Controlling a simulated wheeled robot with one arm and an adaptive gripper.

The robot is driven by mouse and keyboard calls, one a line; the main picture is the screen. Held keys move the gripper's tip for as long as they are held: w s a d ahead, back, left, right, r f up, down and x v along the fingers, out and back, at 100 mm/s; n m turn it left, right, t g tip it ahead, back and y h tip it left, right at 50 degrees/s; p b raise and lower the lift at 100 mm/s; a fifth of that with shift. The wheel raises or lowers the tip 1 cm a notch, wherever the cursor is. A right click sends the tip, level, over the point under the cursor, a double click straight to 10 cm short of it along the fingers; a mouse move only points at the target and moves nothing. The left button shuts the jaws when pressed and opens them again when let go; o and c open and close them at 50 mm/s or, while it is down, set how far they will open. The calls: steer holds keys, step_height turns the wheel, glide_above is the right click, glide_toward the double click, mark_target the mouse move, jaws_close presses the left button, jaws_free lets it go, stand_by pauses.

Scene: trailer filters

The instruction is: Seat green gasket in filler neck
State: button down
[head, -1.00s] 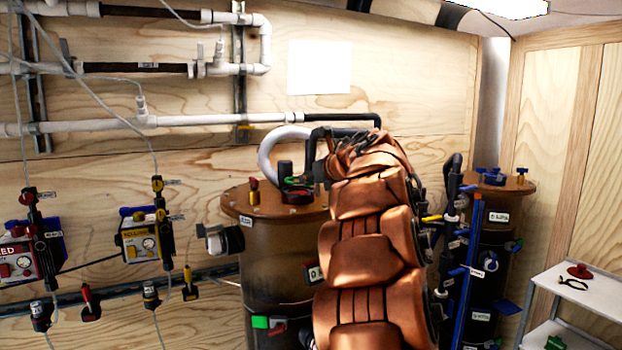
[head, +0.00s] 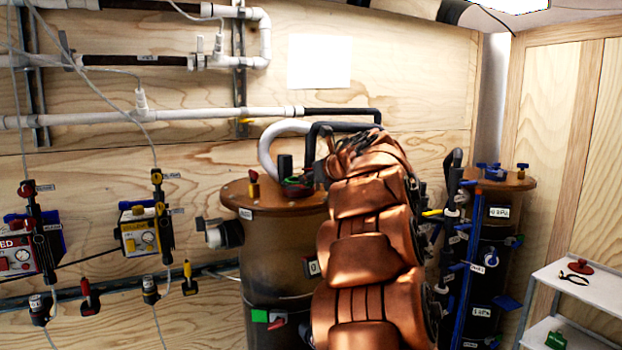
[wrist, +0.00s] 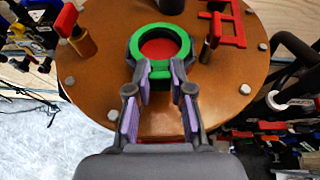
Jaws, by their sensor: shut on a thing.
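The green gasket (wrist: 158,27) is a ring with a small tab, over the round lid of the brown tank. My gripper (wrist: 160,74) is shut on the tab at the ring's near side. A red surface of the filler neck (wrist: 162,48) shows through the ring's middle, slightly off centre. I cannot tell whether the gasket lies flat or is fully seated.
The brown tank lid (head: 238,196) carries a brass valve with a red handle (wrist: 80,38), another brass fitting and a red bracket (wrist: 230,28). A second dark tank (head: 500,212) stands at the right. A white cart (head: 590,285) holds a red part and pliers.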

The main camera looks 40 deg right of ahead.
steer(key=shift+f+b, duration=0.4)
steer(key=shift+f, duration=0.15)
steer(key=c, duration=1)
jaws_free()
steer(key=shift+o, duration=0.2)
steer(key=v, duration=1.2)
